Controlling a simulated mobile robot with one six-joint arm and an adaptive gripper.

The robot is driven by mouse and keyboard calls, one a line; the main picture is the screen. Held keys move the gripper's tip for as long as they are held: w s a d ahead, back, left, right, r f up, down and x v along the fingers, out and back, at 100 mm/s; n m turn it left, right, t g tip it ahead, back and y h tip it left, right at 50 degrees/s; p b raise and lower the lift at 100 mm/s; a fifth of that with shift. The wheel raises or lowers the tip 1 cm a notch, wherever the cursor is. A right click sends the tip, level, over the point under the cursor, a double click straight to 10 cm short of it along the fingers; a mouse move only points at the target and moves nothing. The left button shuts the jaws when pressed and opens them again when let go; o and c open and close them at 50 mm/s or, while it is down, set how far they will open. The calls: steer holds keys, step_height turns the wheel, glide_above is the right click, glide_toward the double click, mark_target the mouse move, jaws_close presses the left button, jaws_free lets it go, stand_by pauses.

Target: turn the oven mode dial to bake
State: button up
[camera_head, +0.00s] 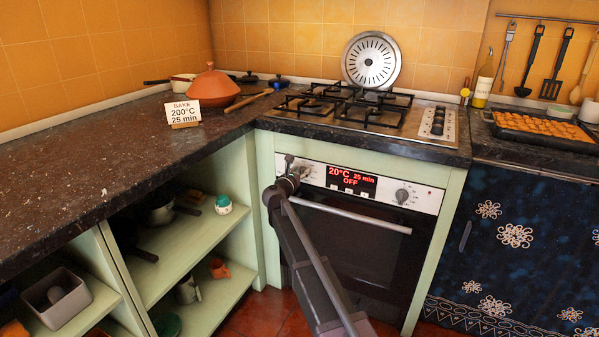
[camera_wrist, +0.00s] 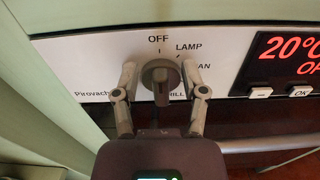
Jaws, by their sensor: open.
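The oven mode dial (camera_wrist: 161,82) is a dark grey knob on the white control panel, seen close up in the wrist view. Its grip bar stands about upright, towards the OFF label, and the display reads OFF. LAMP is readable to its right; other labels are partly covered, and I see no bake label. My gripper (camera_wrist: 159,70) is open, with one finger on each side of the dial; small gaps seem to show between fingers and knob. In the head view my gripper (camera_head: 291,176) is at the panel's left end and covers most of the dial.
The oven display (camera_head: 351,181) shows 20°C, 25 min. A second knob (camera_head: 402,196) is at the panel's right. The oven handle (camera_head: 350,215) runs below the panel. A card (camera_head: 183,113) on the counter reads BAKE 200°C 25 min. Open shelves lie to the left.

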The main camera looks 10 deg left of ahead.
steer(key=shift+r, duration=0.1)
jaws_close()
